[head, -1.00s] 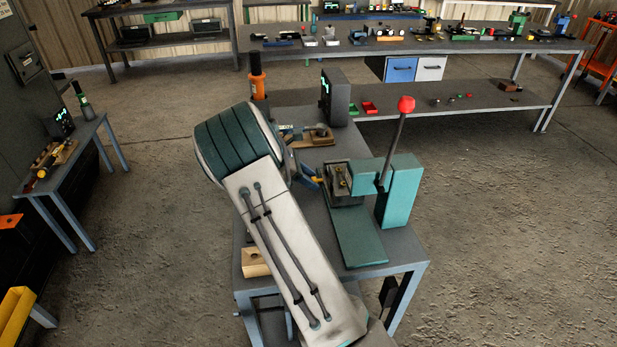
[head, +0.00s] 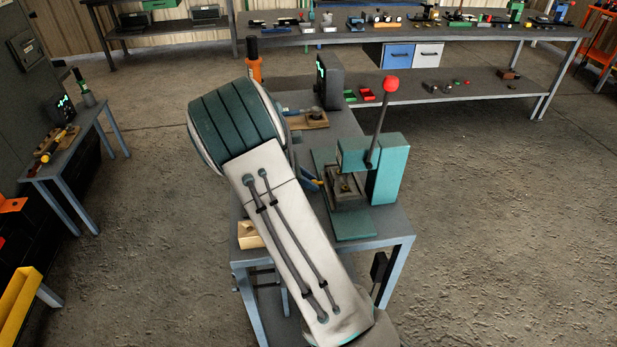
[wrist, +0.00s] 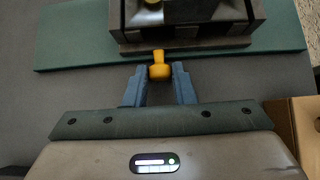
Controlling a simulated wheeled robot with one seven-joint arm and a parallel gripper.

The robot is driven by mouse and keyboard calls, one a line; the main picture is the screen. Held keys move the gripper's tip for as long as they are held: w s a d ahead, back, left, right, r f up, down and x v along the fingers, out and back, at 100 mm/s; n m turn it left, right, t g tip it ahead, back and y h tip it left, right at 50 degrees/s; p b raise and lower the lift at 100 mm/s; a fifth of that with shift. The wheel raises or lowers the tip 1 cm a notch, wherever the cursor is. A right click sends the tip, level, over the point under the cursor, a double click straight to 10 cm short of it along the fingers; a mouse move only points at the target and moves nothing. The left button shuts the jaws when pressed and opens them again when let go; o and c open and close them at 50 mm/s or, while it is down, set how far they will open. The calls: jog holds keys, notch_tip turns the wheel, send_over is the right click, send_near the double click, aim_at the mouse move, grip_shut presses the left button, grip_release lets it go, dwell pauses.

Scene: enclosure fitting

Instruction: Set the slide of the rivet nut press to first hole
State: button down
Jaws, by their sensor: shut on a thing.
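The rivet nut press (head: 388,168) is a teal frame with a red-knobbed lever (head: 390,84), standing on a green base plate (head: 356,224) on the workbench. Its dark slide (head: 347,190) sits on the plate under the head; the slide also shows at the top of the wrist view (wrist: 185,22). A yellow knob (wrist: 159,68) sticks out from the slide's near side. In the head view my arm hides most of the gripper. The holes that set the slide's position cannot be made out.
A wooden block (head: 250,235) lies at the bench's near left edge. An orange-handled tool (head: 254,62) and a dark monitor (head: 328,82) stand farther back on the bench. A long table with small parts stands behind. Bare bench (wrist: 60,100) shows beside the gripper.

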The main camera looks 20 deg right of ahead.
jog(key=c, duration=1.2)
grip_release()
jog(key=v, duration=1.4)
